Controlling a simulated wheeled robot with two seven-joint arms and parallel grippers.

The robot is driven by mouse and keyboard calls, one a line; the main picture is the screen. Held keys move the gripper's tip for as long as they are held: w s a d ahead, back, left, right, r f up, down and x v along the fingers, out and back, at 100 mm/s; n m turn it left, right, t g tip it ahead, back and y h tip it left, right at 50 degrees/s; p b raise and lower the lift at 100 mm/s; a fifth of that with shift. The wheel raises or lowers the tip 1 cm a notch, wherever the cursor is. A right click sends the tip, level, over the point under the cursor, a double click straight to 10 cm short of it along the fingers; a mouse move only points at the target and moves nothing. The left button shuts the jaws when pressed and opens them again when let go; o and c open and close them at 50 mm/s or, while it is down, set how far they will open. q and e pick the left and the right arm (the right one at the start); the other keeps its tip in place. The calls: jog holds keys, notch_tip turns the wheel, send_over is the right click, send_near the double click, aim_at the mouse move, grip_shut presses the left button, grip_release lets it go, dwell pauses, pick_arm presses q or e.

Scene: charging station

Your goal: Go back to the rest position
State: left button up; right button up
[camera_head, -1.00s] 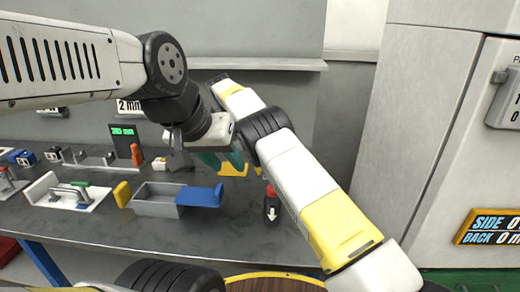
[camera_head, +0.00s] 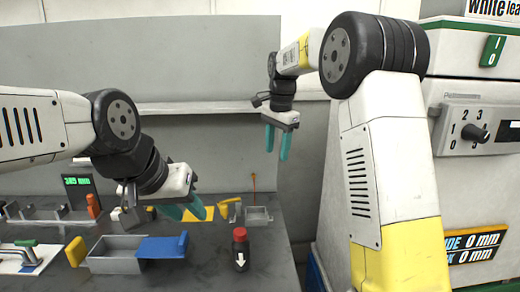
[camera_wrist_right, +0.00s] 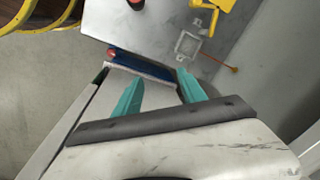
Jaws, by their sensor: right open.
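My right gripper (camera_head: 278,142) hangs in the air at the upper middle of the head view, in front of the grey back wall. Its two teal fingers point down and stand apart with nothing between them. In the right wrist view the open fingers (camera_wrist_right: 158,88) also show, with a blue and white edge behind them. My left gripper (camera_head: 184,210) is over the bench, behind the grey bin with the blue end. Its teal fingers point down and to the right, and the gap between them is hard to make out. I see no object held in it.
A small grey tray (camera_head: 258,216) lies behind the bottle. A pale cabinet with a dial (camera_head: 475,133) stands at the right. Bare bench surface surrounds the bottle.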

jog(key=s+d+r+n+t+y, duration=0.1)
jog(key=s+d+r+n, duration=0.2)
jog(key=s, duration=0.5)
jog(key=s+d+r+n+t+y, duration=0.1)
jog(key=s+d+n, duration=0.1)
jog(key=s+d, duration=0.5)
jog(key=s+f+n+t, duration=0.1)
jog(key=s+f+n, duration=0.1)
jog(key=s, duration=0.5)
jog(key=s+f+n+t, duration=0.1)
jog(key=s+f+n, duration=0.2)
jog(key=s, duration=0.5)
jog(key=shift+s+a+f+t, duration=0.15)
jog(key=shift+s+a+t, duration=0.15)
jog(key=shift+a, duration=0.15)
